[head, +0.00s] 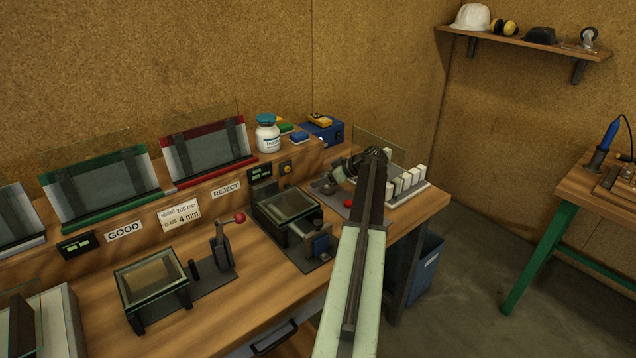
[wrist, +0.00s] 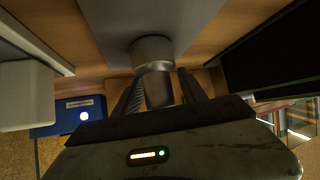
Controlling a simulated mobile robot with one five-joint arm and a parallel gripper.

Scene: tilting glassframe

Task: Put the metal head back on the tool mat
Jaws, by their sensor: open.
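The metal head (wrist: 152,50) is a short grey cylinder with a narrower part, seen in the wrist view against the grey tool mat (wrist: 115,12). My gripper (wrist: 160,95) is open, with one dark finger on each side of the narrower part. I cannot tell whether the fingers touch it. In the head view my gripper (head: 340,175) is low over the tool mat (head: 345,210), at the right end of the bench. My arm and gripper hide much of the mat there, and I cannot clearly make out the metal head.
A red item (head: 348,203) lies close to my gripper. White blocks (head: 405,181) in a rack and a glass pane stand just right and behind. A blue box (head: 322,131) and a white bottle (head: 267,134) are behind. A framed station (head: 287,208) stands left.

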